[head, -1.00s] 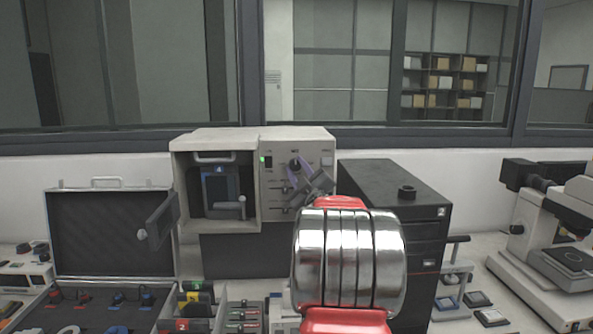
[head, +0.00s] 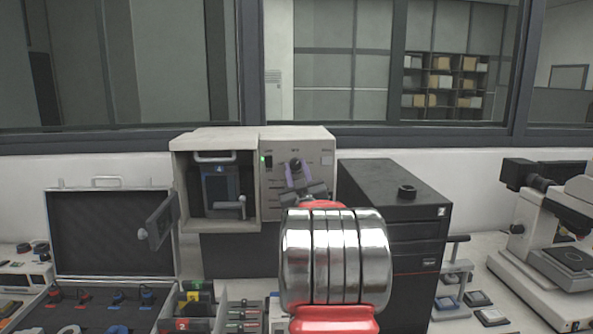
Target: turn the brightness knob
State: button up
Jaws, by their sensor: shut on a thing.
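The beige press (head: 215,140) stands against the back wall, with a control panel (head: 319,179) on its right half. A dark round knob (head: 295,163) sits near the top middle of this panel; its label is too small to read. My gripper (head: 297,172), with purplish fingers, reaches up to the panel and is shut on this knob. The fingers and my arm hide the lower part of the knob and much of the lower panel.
A green light (head: 267,161) is on the panel's left. The press's small door (head: 158,220) stands open at left. A black cabinet (head: 398,205) is close on the right, and an open case (head: 108,232) is at left.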

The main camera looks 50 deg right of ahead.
jog(key=m+g+h, duration=0.1)
jog(key=m, duration=0.1)
jog(key=m+g+h, duration=0.1)
jog(key=m, duration=0.2)
jog(key=m+g+h, duration=0.1)
jog(key=m, duration=0.2)
jog(key=shift+w+a+f, duration=0.1)
jog(key=shift+w+a, duration=0.05)
jog(key=shift+w, duration=0.05)
jog(key=m+g, duration=0.1)
jog(key=m, duration=0.2)
jog(key=m+g+h, duration=0.1)
jog(key=m+g, duration=0.1)
jog(key=m, duration=0.2)
jog(key=shift+g, duration=0.3)
jog(key=o, duration=1)
jog(key=shift+o, duration=0.2)
jog(key=v, duration=1.3)
jog(key=shift+s+a, duration=0.2)
jog(key=shift+a, duration=0.15)
